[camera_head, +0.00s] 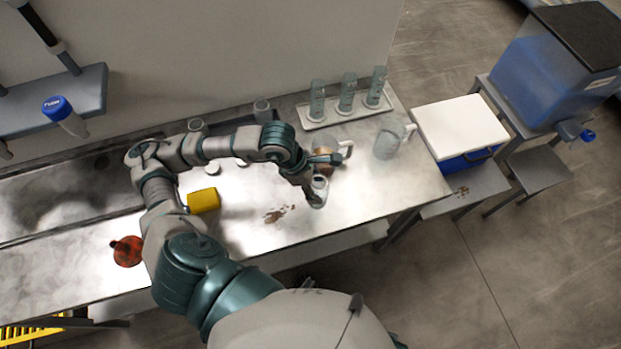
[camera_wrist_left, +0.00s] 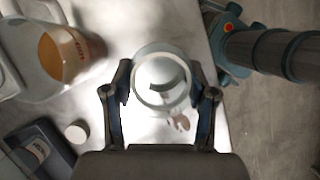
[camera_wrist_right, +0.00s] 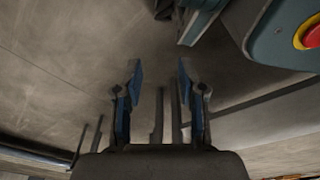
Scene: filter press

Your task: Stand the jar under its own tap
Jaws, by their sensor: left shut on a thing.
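A small clear glass jar (camera_head: 318,196) is in my left gripper (camera_head: 310,182), above the front part of the steel bench. In the left wrist view the jar (camera_wrist_left: 162,80) sits between the two fingers, its round mouth facing the camera. A small blue tap (camera_head: 587,135) shows low on the front of the blue tank (camera_head: 545,80) at the far right, well away from the jar. I cannot tell which tap is the jar's own. My right gripper (camera_wrist_right: 160,85) is open and empty; the head view does not show it.
A jug of brown liquid (camera_head: 324,168) stands close behind the left gripper, and a clear jug (camera_head: 387,145) to its right. Tall cylinders stand on a white tray (camera_head: 345,112). A white-lidded blue box (camera_head: 461,128) stands past the bench. A yellow block (camera_head: 203,201) lies left.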

